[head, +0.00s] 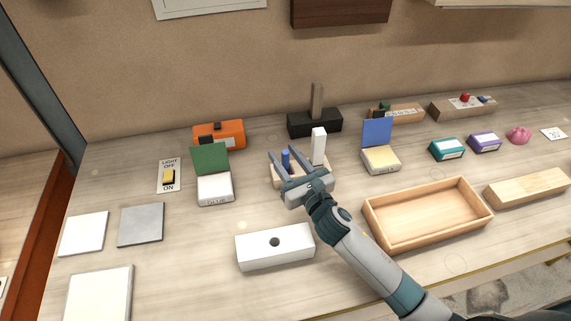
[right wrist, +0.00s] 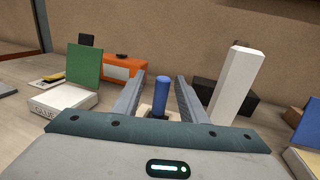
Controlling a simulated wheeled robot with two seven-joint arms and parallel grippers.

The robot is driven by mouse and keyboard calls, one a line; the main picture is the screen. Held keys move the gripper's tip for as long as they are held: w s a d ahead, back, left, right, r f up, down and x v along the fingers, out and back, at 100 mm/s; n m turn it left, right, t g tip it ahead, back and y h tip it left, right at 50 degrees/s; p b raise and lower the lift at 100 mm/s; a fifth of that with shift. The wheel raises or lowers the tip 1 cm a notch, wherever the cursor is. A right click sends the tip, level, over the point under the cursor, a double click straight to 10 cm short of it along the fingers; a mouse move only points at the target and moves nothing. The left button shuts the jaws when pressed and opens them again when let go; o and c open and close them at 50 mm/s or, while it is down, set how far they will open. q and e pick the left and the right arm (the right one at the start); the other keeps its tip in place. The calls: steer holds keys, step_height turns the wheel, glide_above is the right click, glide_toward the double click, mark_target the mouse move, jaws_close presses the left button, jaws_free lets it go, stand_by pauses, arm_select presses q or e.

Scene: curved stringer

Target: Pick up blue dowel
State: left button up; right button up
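The blue dowel (head: 285,160) stands upright in a pale wooden block (head: 281,184), left of an upright white bar (head: 318,146). My right gripper (head: 281,163) reaches over the block with its two fingers spread. In the right wrist view the dowel (right wrist: 162,97) stands between the open fingers (right wrist: 157,95), with a gap on each side. The dowel's foot is partly hidden by the gripper body. The white bar (right wrist: 236,86) stands just right of the right finger. My left gripper is not in view.
A green-lidded glue box (head: 214,188) is left of the block, and a blue-lidded box (head: 380,159) is to the right. An orange box (head: 219,135) and a black block with a post (head: 315,124) stand behind. A white block with a hole (head: 274,248) and a wooden tray (head: 428,237) lie in front.

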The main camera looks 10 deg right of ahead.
steer(key=p+x, duration=0.1)
steer(key=x, duration=0.2)
steer(key=shift+w+d+r, duration=0.1)
steer(key=shift+d, duration=0.05)
steer(key=shift+w, duration=0.75)
jaws_close()
